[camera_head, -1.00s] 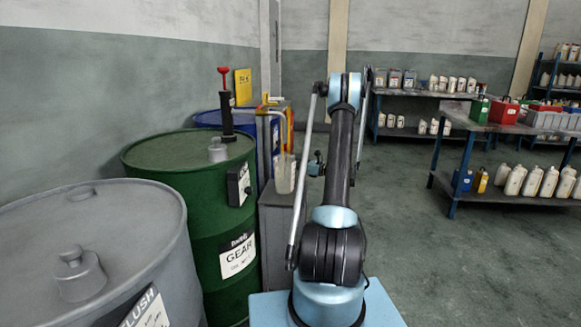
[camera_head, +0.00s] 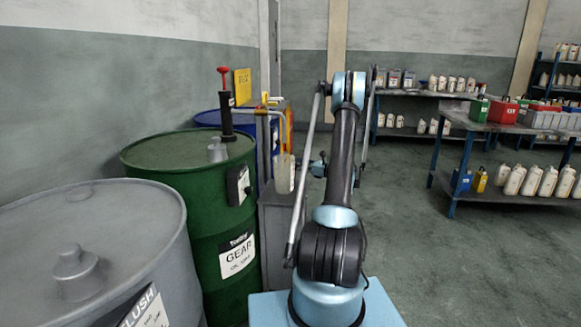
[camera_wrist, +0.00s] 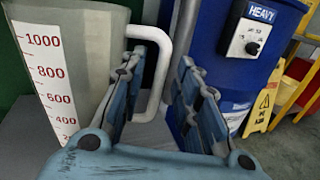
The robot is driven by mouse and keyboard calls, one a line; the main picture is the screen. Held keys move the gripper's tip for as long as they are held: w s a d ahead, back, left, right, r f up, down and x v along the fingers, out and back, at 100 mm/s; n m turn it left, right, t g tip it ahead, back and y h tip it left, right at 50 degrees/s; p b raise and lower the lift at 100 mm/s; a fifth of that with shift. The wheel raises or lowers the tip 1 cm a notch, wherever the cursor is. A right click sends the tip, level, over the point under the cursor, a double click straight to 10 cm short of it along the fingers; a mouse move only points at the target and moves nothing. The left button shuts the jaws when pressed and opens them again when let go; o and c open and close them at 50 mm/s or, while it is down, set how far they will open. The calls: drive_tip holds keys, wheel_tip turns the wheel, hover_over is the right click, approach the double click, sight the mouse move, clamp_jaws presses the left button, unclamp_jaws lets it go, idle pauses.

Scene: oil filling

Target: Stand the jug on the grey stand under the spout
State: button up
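The jug (camera_head: 284,174) is translucent grey with a white scale and red numbers, clear in the wrist view (camera_wrist: 90,50). It looks upright on the grey stand (camera_head: 283,228), beside the green drum; its base is hidden in the wrist view. The spout (camera_head: 282,128) of the green drum's pump comes down right above the jug's mouth. My gripper (camera_wrist: 162,66) is open, with one finger on each side of the jug's white handle (camera_wrist: 161,75). Gaps show between the handle and the fingers. In the head view the fingers are mostly hidden behind my arm.
The green GEAR drum (camera_head: 190,165) stands left of the stand, with a grey drum (camera_head: 130,225) nearer. A blue drum (camera_wrist: 215,50) stands just right of my gripper in the wrist view. A yellow floor sign (camera_wrist: 262,108) is beyond it.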

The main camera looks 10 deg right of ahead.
drive_tip(key=v, duration=0.9)
drive_tip(key=shift+s+d, duration=0.1)
